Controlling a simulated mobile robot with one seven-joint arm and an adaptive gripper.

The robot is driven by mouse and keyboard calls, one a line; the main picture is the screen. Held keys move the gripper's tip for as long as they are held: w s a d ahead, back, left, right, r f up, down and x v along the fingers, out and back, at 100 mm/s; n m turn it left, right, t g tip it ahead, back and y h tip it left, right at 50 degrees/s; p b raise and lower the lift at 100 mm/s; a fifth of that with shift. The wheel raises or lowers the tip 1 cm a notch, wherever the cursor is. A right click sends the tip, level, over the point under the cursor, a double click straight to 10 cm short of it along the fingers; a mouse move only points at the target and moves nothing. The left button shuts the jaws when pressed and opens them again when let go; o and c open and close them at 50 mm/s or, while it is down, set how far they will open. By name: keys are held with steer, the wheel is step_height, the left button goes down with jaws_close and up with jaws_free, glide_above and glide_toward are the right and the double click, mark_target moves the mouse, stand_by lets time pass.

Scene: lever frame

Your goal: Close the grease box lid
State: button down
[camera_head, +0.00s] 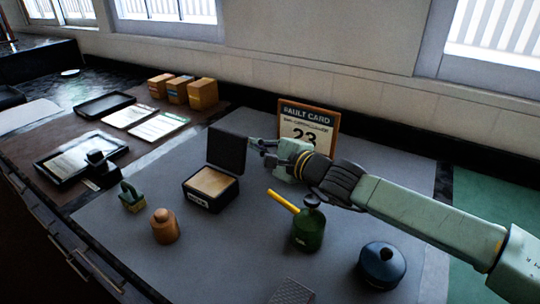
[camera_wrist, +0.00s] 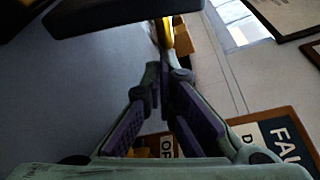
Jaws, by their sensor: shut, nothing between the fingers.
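The grease box (camera_head: 205,198) is a small black box with a tan inside and a pale label on its front, on the grey mat. Its black lid (camera_head: 227,152) stands open, roughly upright, at the back edge of the box. My gripper (camera_head: 252,142) is shut and empty, close to the upper right edge of the lid. In the head view I cannot tell whether it touches the lid. In the wrist view the shut fingers (camera_wrist: 162,72) point up the picture, and a dark slab (camera_wrist: 120,12), apparently the lid, crosses the top.
The fault card (camera_head: 308,122) stands right behind my gripper. A green oil can (camera_head: 309,230) with a yellow spout, a blue-black lidded pot (camera_head: 382,265), a wooden knobbed piece (camera_head: 164,228) and a green-handled block (camera_head: 131,197) stand around the box. Trays and small cartons (camera_head: 183,90) lie farther left.

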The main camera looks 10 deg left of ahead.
steer(key=shift+w+a, duration=0.2)
steer(key=shift+a, duration=0.05)
steer(key=shift+b, duration=0.5)
